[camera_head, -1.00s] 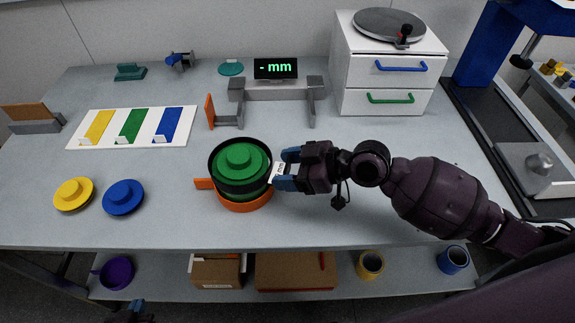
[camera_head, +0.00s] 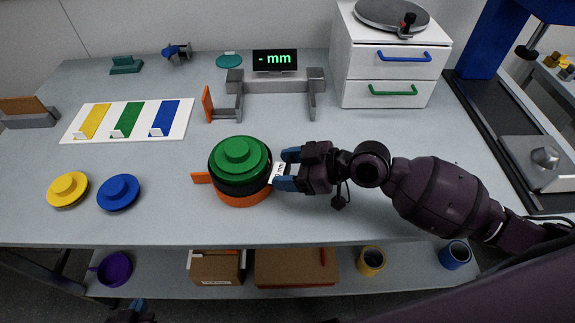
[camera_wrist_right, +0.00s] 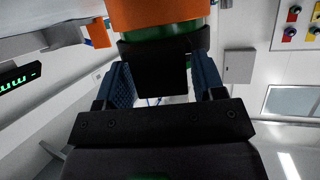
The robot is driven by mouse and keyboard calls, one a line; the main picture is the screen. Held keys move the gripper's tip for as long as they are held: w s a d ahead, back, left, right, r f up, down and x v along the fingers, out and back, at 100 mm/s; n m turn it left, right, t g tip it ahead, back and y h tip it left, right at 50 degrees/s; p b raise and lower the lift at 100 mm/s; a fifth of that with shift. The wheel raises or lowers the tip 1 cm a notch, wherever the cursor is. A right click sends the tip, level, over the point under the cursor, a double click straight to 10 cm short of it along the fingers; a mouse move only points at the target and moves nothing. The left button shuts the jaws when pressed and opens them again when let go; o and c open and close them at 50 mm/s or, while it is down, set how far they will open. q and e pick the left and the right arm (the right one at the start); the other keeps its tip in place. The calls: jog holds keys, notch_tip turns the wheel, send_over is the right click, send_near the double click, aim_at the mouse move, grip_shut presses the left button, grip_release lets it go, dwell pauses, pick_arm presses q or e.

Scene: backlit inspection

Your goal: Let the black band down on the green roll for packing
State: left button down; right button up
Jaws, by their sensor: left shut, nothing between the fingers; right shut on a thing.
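The green roll (camera_head: 238,152) stands upright in an orange holder (camera_head: 240,200) at the table's middle front. The black band (camera_head: 236,187) is around the roll, below its green top. My right gripper (camera_head: 285,170) is at the right side of the band, shut on the band's tab, which has a white label. In the right wrist view the black tab (camera_wrist_right: 160,75) sits between the blue fingers. A strip of green (camera_wrist_right: 165,46) shows there between tab and orange holder (camera_wrist_right: 160,14). My left gripper (camera_head: 138,305) barely shows at the bottom edge, shut and empty.
Yellow (camera_head: 67,189) and blue (camera_head: 118,192) discs lie left of the holder. A white board with coloured strips (camera_head: 126,121) lies behind them. A grey gauge (camera_head: 275,86) with an "mm" display stands behind the roll. A white drawer unit (camera_head: 388,75) is at back right.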

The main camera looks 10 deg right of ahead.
jog(key=shift+f, duration=0.1)
dwell(0.4)
jog(key=o, duration=0.9)
jog(key=shift+c, duration=0.2)
jog(key=b+v, duration=0.1)
jog(key=v, duration=1)
jog(key=shift+s+a, duration=0.1)
jog(key=shift+a, duration=0.05)
dwell(0.3)
